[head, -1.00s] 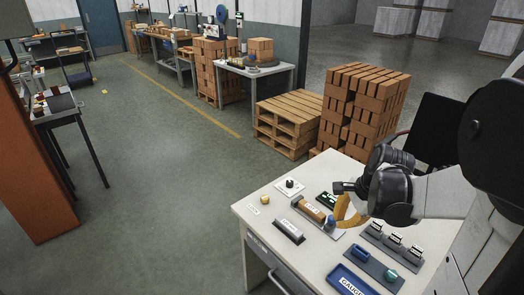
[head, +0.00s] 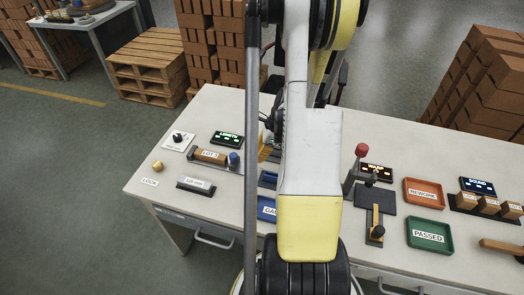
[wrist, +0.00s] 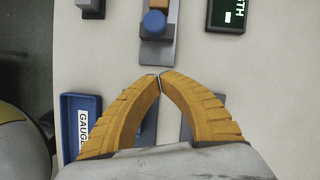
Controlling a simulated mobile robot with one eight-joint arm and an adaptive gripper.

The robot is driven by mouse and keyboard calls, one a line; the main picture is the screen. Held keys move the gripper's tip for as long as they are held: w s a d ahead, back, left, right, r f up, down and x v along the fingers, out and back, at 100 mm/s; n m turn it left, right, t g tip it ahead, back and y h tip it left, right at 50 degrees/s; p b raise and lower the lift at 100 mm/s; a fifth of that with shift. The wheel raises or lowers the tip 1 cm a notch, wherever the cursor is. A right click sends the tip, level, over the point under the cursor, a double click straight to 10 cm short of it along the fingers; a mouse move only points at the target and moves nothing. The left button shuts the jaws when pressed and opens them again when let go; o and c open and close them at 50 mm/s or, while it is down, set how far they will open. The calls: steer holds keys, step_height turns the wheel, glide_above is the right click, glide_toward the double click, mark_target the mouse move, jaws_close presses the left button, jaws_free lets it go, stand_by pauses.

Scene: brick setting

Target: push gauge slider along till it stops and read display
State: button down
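The gauge (head: 222,167) is a grey rail on the white table, with a brown block labelled LOT 3 (head: 209,155) on it. Its blue slider knob (head: 234,160) is at the block's right end; I cannot tell if slider and block touch. In the wrist view the knob (wrist: 154,22) is at the top centre, beyond my fingertips and apart from them. The dark LENGTH display (head: 227,138) is lit green behind the gauge; its reading is too small. It is cut off in the wrist view (wrist: 228,14). My gripper (wrist: 160,75) has orange fingers, tips together, nothing between them.
A blue GAUGE tray (wrist: 80,125) lies left of my fingers in the wrist view. A dial plate (head: 178,141), yellow knob (head: 157,166) and labelled dark block (head: 196,187) are near the gauge. Orange REWORK (head: 424,193) and green PASSED (head: 430,235) trays are right.

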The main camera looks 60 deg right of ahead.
mark_target(233, 153)
steer(key=w+a, duration=0.1)
steer(key=w+a+f+b, duration=0.1)
steer(key=w, duration=0.1)
steer(key=shift+w+a, duration=0.1)
steer(key=shift+w, duration=0.1)
steer(key=shift+w+r, duration=0.1)
steer(key=shift+w, duration=0.1)
steer(key=w, duration=0.2)
steer(key=w+a, duration=0.1)
steer(key=w, duration=0.1)
steer(key=shift+w+a, duration=0.1)
steer(key=shift+r, duration=0.1)
steer(key=shift+w, duration=0.15)
